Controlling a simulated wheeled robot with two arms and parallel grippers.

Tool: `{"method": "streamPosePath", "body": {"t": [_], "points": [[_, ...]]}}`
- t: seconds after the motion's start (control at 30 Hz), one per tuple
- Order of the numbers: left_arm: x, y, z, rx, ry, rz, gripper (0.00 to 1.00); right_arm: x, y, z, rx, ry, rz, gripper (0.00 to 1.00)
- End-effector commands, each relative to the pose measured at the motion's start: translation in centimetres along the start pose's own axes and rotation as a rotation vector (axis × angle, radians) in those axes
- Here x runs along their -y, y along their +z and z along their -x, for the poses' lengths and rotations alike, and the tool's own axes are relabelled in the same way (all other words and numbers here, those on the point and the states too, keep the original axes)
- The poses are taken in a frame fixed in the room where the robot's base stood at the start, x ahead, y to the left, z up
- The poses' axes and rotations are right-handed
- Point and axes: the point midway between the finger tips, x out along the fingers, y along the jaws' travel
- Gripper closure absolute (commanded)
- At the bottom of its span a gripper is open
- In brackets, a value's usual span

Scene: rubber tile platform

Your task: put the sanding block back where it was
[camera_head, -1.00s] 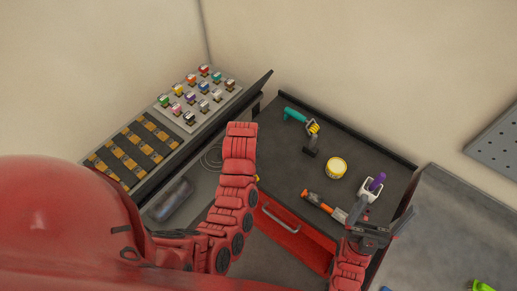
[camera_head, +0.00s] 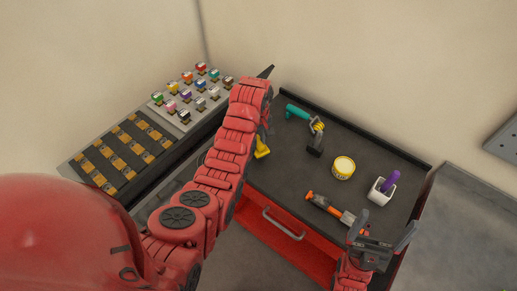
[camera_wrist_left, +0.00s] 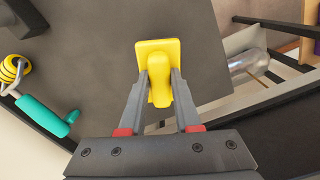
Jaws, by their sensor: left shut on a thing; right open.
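The yellow sanding block (camera_head: 262,148) shows partly behind my left arm, at the left edge of the dark cart top (camera_head: 285,165). In the left wrist view the sanding block (camera_wrist_left: 158,55) has a flat yellow plate and a rounded grip. My left gripper (camera_wrist_left: 160,82) is shut on that grip. The block appears over the dark surface; I cannot tell whether it touches. In the head view the left gripper is mostly hidden by the arm. My right gripper (camera_head: 383,232) is open and empty at the cart's front right corner.
On the cart top are a teal-handled tool (camera_head: 297,112), a yellow tin (camera_head: 343,168), a white holder (camera_head: 377,195) with a purple item, and an orange-handled tool (camera_head: 322,203). The cart top's middle left is clear.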

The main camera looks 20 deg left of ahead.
Motion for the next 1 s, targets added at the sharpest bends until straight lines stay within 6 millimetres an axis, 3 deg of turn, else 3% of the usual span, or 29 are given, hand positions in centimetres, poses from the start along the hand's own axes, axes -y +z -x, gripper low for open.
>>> {"method": "streamPosePath", "body": {"t": [0.17, 0.43, 0.87, 0.9, 1.0], "points": [[-0.3, -0.3, -0.1, 0.001, -0.001, 0.000, 1.00, 0.0, 0.0, -0.1, 0.000, 0.000, 0.000, 0.00], [-0.3, -0.2, -2.8, 0.003, -0.003, -0.001, 1.00, -0.1, -0.4, -2.3, 0.000, 0.000, 0.000, 0.00], [-0.3, -0.2, -4.0, 0.000, 0.000, -0.001, 1.00, -0.1, -0.3, -1.8, 0.000, 0.000, 0.000, 0.00], [-0.3, -0.2, -3.9, 0.000, 0.000, -0.001, 0.61, -0.1, -0.3, -2.0, 0.000, 0.000, 0.000, 0.00], [-0.3, -0.2, -3.8, 0.000, 0.000, -0.001, 0.43, -0.1, -0.3, -2.0, 0.000, 0.000, 0.000, 0.00]]}}
